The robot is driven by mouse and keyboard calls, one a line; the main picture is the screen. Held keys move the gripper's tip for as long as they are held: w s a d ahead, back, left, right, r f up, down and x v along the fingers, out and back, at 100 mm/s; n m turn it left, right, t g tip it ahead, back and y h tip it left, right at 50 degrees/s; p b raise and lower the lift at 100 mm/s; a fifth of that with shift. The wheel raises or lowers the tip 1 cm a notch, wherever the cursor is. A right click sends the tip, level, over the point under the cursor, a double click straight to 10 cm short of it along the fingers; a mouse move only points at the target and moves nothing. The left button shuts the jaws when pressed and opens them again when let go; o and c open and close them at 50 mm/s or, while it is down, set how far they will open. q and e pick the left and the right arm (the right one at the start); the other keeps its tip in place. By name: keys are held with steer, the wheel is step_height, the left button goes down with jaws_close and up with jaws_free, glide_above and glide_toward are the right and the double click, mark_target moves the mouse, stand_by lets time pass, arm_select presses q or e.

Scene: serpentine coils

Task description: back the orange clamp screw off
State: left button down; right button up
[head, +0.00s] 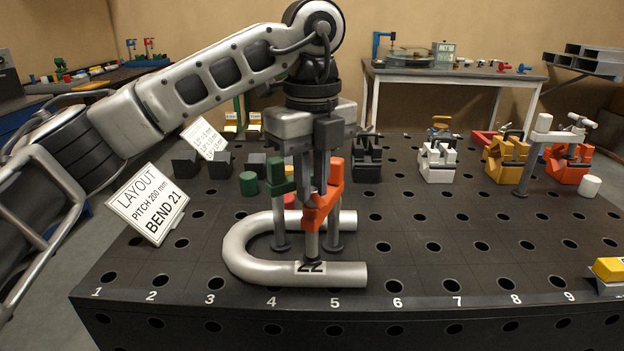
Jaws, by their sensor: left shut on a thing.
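The orange clamp (320,208) stands at the bent grey pipe (250,245), near the pipe's front leg. My left gripper (319,182) comes down on it from above, with its fingers pointing down, and is shut at the top of the orange clamp, on its screw. The fingers and wrist hide most of the screw, so its thread cannot be seen. A green clamp (280,182) stands just left of the orange one, partly behind my gripper. The pipe lies as a U on the dark perforated table (440,270), opening to the right. My right gripper is not in view.
A layout sign (148,204) stands at the left. A green cylinder (249,184) and dark blocks stand behind the pipe. White (437,162), yellow (506,160) and orange (568,166) fixtures stand at the back right.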

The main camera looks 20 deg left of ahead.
arm_select(q)
steer(key=shift+r+n, duration=0.1)
steer(key=shift+n, duration=0.2)
steer(key=c, duration=1.4)
jaws_free()
steer(key=shift+o, duration=0.2)
step_height(320, 180, up, 16)
steer(key=p, duration=0.3)
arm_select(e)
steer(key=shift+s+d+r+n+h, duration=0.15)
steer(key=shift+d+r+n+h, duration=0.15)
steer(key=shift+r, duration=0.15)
